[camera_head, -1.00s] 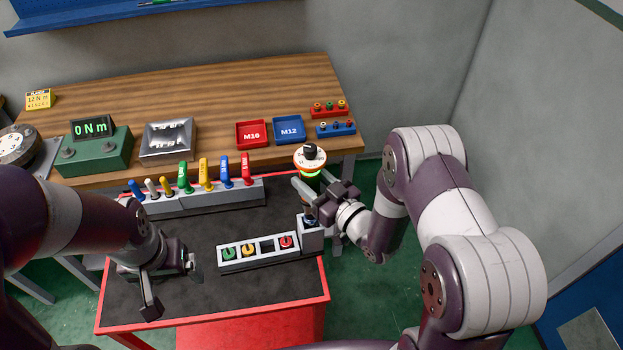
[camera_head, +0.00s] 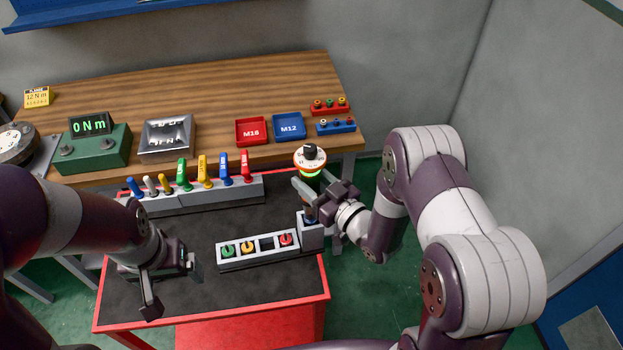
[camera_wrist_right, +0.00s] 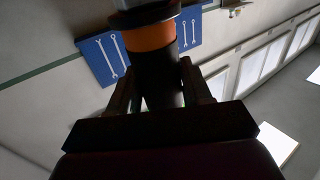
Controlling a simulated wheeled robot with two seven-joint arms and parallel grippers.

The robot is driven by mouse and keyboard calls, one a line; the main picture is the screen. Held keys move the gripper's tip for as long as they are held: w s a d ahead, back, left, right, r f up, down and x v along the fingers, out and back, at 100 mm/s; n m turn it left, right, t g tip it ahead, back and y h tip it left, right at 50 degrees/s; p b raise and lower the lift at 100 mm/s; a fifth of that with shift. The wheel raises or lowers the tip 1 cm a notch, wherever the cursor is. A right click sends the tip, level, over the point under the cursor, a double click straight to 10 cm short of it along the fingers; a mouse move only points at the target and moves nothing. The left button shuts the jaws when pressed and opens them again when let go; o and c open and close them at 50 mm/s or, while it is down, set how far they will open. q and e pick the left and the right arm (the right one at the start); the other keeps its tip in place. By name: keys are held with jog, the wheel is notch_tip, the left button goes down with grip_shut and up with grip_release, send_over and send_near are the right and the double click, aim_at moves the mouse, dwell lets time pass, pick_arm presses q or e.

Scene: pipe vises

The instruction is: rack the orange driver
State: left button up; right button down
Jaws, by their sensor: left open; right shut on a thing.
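The driver (camera_head: 310,158) stands upright at the cart's right side, with a round white and orange top, a black knob and a green glowing ring. An orange band on its dark body shows in the right wrist view (camera_wrist_right: 150,37). My right gripper (camera_head: 311,196) is shut on the driver's body below the top. The driver's lower end is at a grey block holder (camera_head: 311,236); the gripper partly hides it, and I cannot tell how deep it sits. My left gripper (camera_head: 173,284) is open and empty above the cart's left front.
The red-edged cart (camera_head: 215,308) carries a grey rack (camera_head: 222,193) of coloured-handled tools and a strip (camera_head: 257,261) with green, yellow and red round pieces and one empty-looking slot. Behind it, the wooden bench (camera_head: 215,93) holds a red tray (camera_head: 251,131) and a blue tray (camera_head: 289,125).

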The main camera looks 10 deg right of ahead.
jog(key=shift+f+b, duration=3.9)
jog(key=shift+f, duration=0.4)
dwell(2.7)
jog(key=shift+f, duration=0.15)
dwell(0.8)
